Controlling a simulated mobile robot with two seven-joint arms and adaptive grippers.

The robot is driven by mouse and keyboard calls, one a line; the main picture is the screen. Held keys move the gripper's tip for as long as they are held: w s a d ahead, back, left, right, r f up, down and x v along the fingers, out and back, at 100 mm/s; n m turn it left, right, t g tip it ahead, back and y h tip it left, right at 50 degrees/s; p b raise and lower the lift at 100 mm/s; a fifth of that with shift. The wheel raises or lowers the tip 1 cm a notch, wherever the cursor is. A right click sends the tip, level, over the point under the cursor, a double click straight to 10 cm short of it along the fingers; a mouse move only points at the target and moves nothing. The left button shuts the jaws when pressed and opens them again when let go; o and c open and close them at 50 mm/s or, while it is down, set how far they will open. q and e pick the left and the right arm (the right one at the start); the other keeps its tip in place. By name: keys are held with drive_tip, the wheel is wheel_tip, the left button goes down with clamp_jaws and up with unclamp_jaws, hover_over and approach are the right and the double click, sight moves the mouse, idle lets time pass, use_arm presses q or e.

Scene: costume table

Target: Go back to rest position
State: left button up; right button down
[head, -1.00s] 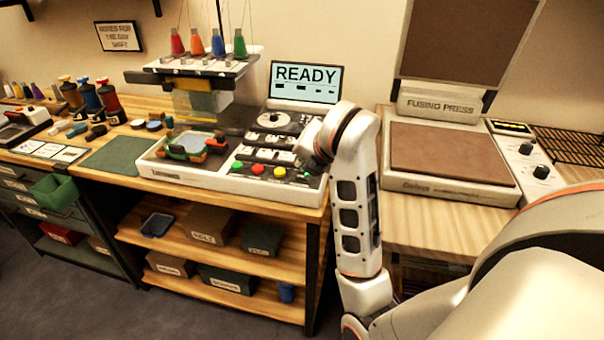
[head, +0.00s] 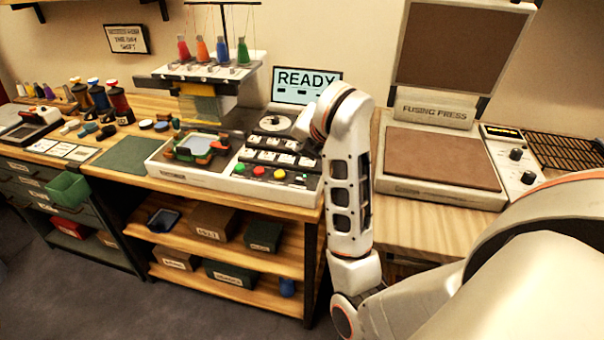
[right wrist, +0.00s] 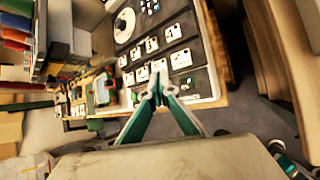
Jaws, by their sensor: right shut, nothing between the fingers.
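My right arm rises from the lower right in the head view, with its upright link in front of the right end of the embroidery machine (head: 190,180). My right gripper (right wrist: 159,84) shows in the right wrist view. Its two teal-and-grey fingers meet at the tips, and it is shut with nothing between them. The machine's button panel (right wrist: 163,50) lies beyond the fingertips; I cannot tell the exact gap. In the head view the fingers are hidden behind the arm. My left gripper is not in view.
The fusing press (head: 440,160) stands open right of my arm. The machine's screen (head: 306,87) reads READY. Thread cones, spray-like bottles (head: 118,102) and a green mat (head: 124,155) are on the left. Shelves with boxes (head: 210,222) sit below. Floor is free at lower left.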

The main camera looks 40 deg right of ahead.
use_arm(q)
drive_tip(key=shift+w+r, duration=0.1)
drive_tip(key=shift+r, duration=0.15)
use_arm(e)
drive_tip(key=shift+r, duration=0.2)
